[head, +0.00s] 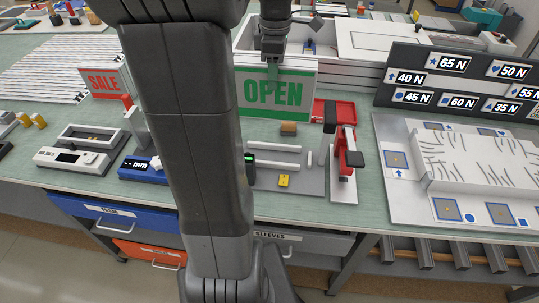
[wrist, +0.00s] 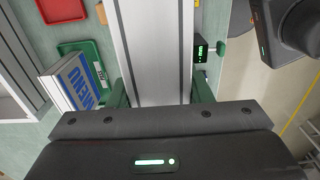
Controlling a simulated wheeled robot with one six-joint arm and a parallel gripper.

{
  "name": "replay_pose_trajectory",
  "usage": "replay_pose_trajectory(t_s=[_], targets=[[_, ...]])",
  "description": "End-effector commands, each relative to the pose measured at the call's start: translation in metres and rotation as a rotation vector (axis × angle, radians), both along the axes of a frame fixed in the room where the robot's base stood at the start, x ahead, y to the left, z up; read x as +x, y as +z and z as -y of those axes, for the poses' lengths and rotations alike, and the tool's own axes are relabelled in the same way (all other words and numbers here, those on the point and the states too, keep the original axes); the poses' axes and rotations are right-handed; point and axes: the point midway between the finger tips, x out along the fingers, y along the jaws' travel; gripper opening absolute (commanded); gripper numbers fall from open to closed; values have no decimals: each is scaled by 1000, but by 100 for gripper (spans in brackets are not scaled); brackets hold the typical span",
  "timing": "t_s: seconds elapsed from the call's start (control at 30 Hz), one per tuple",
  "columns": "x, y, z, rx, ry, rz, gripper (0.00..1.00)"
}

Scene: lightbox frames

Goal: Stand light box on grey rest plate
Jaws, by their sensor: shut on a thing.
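The light box (head: 279,98) is a white panel with green OPEN lettering, upright at the bench's middle in the head view. My gripper (head: 272,66) is shut on its top edge. In the wrist view the light box (wrist: 153,50) is a long pale bar between the green fingers of my gripper (wrist: 160,93). I cannot tell whether its lower edge touches anything. A grey plate (head: 310,184) with white bars lies in front of it. I cannot tell whether this is the rest plate. My arm hides part of the bench left of the light box.
A red SALE sign (head: 104,82) stands at the left. A red clamp-like fixture (head: 346,150) stands right of the grey plate. A small black device (head: 250,168) stands at that plate's left. A dark board with force labels (head: 455,85) stands at the right.

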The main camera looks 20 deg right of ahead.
Motion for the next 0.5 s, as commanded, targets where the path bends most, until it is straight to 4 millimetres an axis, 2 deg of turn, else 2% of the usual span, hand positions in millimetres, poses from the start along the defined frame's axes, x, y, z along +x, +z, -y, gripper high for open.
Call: replay_pose_trajectory(t_s=[0.03, 0.3, 0.5], targets=[[0, -14, 0, 0, 0, -1, 0], [-1, -61, 0, 0, 0, 0, 0], [-1, -85, 0, 0, 0, 0, 0]])
